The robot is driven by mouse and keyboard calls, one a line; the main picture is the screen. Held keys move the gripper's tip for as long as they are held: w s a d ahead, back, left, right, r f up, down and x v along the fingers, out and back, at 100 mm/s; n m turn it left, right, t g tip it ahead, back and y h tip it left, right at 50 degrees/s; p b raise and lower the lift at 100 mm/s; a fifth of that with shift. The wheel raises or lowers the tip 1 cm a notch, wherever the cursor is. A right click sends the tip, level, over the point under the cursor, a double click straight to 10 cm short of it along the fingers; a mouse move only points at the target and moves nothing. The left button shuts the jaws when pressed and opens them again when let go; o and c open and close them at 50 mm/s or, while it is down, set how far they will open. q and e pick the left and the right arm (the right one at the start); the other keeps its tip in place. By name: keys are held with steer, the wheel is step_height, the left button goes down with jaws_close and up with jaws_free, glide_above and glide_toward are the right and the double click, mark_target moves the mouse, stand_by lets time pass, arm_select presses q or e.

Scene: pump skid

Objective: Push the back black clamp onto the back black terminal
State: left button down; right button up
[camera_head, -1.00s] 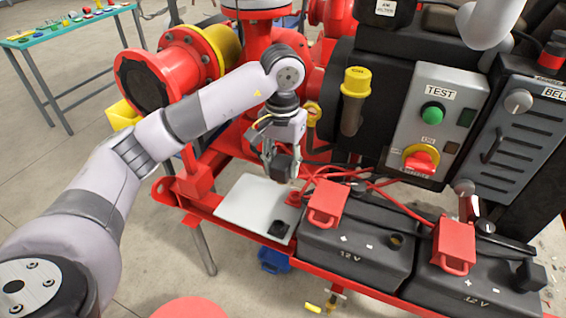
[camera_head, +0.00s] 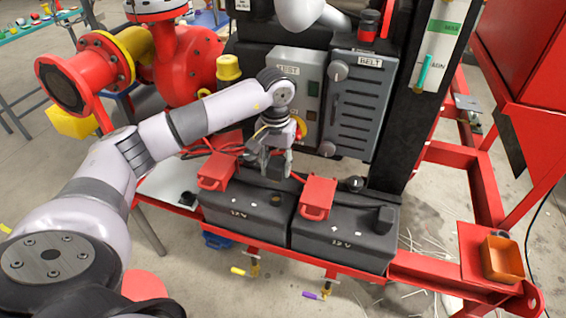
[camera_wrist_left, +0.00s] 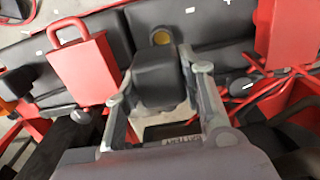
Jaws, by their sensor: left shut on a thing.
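My left gripper (camera_head: 270,163) points down behind the two batteries, between the two red clamps. It is shut on a black clamp (camera_wrist_left: 158,75), which shows as a dark block between the fingers in the left wrist view; the gripper also shows there (camera_wrist_left: 160,92). A round dark terminal (camera_head: 355,184) sits at the back of the right battery and appears beside the held clamp in the left wrist view (camera_wrist_left: 90,115). Another round dark terminal (camera_wrist_left: 245,85) is on the clamp's other side there. The clamp looks apart from both; its exact height is unclear. My right gripper is out of view.
Red clamps stand on the left battery (camera_head: 215,173) and right battery (camera_head: 318,197). A black block (camera_head: 383,219) sits at the right battery's end. Another black piece (camera_head: 187,198) lies on the white plate. Red cables run behind the gripper, below the test panel (camera_head: 290,80).

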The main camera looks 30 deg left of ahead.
arm_select(q)
steer(key=shift+a+f, duration=0.3)
steer(key=shift+f, duration=0.2)
steer(key=shift+f+b, duration=0.35)
steer(key=shift+b, duration=0.1)
steer(key=shift+d+f+b, duration=0.1)
steer(key=shift+f+b, duration=0.35)
steer(key=shift+f, duration=0.25)
step_height(320, 180, down, 2)
steer(key=shift+f+b, duration=0.25)
steer(key=shift+b, duration=0.4)
steer(key=shift+r, duration=0.1)
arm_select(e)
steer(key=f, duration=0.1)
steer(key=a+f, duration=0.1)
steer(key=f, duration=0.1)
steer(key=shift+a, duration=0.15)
